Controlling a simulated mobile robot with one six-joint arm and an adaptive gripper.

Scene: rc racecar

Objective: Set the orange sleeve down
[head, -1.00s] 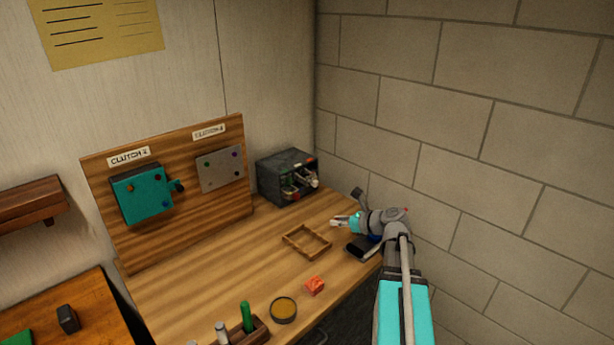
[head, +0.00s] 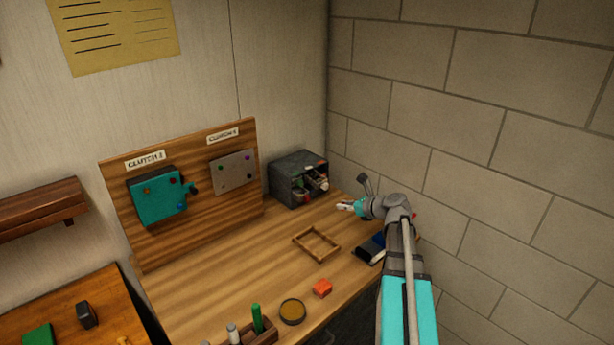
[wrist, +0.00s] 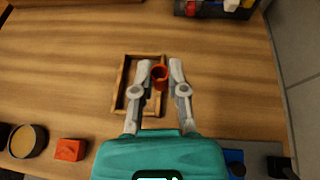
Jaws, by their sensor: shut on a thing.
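The orange sleeve (wrist: 160,78) is a small hollow ring. In the wrist view it sits between the two grey fingers of my gripper (wrist: 161,70), which are shut on it. Its open top faces the camera. In that view it overlaps the right side of a shallow wooden frame tray (wrist: 121,84); I cannot tell its height above the bench. In the head view my gripper (head: 346,206) is beyond and right of the tray (head: 300,240), and the sleeve is too small to make out. The tray looks empty.
An orange block (head: 322,288) and a round dish (head: 292,312) lie near the bench's front edge. A dark parts bin (head: 298,180) stands at the back by the brick wall. Dark and blue items (head: 370,248) lie below my arm. Bare wood surrounds the tray.

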